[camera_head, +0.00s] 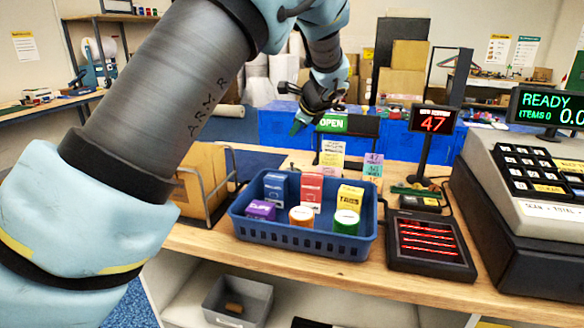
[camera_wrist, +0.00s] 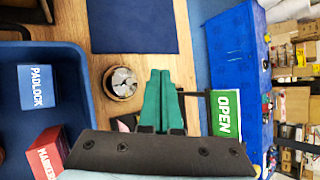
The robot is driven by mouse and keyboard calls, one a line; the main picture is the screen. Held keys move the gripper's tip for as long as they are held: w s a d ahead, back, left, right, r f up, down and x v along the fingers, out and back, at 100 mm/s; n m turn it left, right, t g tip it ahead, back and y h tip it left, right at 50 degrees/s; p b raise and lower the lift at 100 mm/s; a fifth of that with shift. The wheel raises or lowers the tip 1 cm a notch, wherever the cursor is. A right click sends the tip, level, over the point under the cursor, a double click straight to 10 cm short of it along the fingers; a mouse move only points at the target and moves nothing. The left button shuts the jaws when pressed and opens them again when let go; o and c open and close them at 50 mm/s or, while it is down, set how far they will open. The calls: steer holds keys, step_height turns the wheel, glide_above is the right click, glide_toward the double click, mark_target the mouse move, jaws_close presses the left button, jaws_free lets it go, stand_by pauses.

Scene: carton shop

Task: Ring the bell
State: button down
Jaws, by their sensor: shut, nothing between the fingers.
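I cannot make out a bell for certain in either view. In the wrist view, a small round tan-rimmed thing with grey pieces in its top (camera_wrist: 122,82) sits on the wooden counter; I cannot tell whether it is a bowl or a bell. My gripper (camera_wrist: 158,78) has teal fingers pressed together and empty, pointing beside that round thing, just to its right. In the head view, my gripper (camera_head: 297,127) hangs over the far side of the counter, left of the green OPEN sign (camera_head: 332,122). The counter under it is partly hidden by the blue basket and its boxes.
The blue basket (camera_head: 300,245) holds several boxes and jars. A scanner plate (camera_head: 432,262), a red 47 display (camera_head: 433,120) and a cash register (camera_head: 530,190) stand to the right. A dark blue mat (camera_wrist: 140,25) lies on the counter. The OPEN sign (camera_wrist: 226,114) is close to my fingers.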

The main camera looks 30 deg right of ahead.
step_height(320, 180, down, 7)
steer(key=b, duration=0.4)
steer(key=shift+b, duration=0.35)
steer(key=shift+f, duration=0.2)
stand_by(1.4)
steer(key=shift+f, duration=0.25)
steer(key=shift+f+b, duration=0.5)
stand_by(0.7)
steer(key=shift+r+p, duration=0.8)
steer(key=shift+r, duration=0.15)
step_height(320, 180, up, 5)
steer(key=p, duration=0.4)
